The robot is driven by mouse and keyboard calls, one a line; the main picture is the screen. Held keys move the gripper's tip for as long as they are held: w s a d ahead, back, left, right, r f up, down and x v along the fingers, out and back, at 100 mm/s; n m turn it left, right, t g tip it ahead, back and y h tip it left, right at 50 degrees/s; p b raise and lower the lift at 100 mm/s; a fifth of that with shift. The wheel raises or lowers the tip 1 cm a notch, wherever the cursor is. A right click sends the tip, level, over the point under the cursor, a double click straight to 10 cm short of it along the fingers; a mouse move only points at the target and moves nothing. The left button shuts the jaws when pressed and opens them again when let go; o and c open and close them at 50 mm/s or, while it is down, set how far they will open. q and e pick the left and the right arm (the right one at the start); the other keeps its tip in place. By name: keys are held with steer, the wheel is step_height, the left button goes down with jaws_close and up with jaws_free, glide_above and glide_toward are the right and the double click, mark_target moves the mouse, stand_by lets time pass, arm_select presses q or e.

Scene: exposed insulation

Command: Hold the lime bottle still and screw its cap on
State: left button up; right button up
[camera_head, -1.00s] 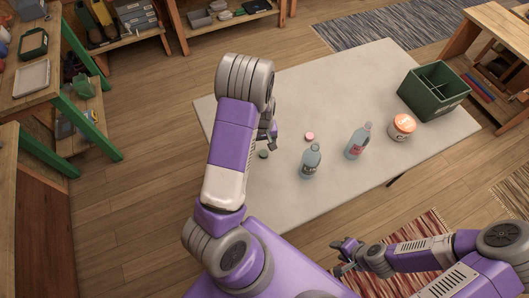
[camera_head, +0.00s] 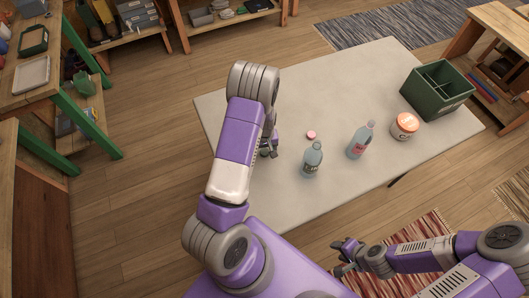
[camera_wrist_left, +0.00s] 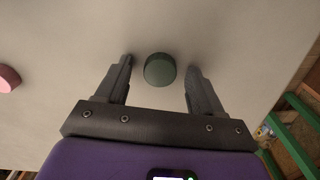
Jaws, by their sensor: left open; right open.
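The lime bottle (camera_head: 312,162) stands upright on the table with no cap on its neck. My left gripper (camera_head: 268,151) is open, low over the table to the left of that bottle. In the left wrist view a dark green cap (camera_wrist_left: 160,69) lies between the two spread fingers, near their tips and apart from both. In the head view that cap is hidden by the left gripper. A pink cap (camera_head: 311,134) lies behind the lime bottle and also shows in the left wrist view (camera_wrist_left: 8,79). My right gripper (camera_head: 340,256) is open and empty, off the table's front edge.
A bottle with a pink label (camera_head: 360,141) stands right of the lime bottle. Further right are an orange-lidded jar (camera_head: 404,126) and a green divided crate (camera_head: 433,105). The pale table (camera_head: 300,92) is clear at the back and front left.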

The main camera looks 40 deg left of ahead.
mark_target(265, 151)
arm_select(q)
steer(key=c, duration=1.1)
step_height(265, 151, up, 10)
steer(key=p, duration=0.2)
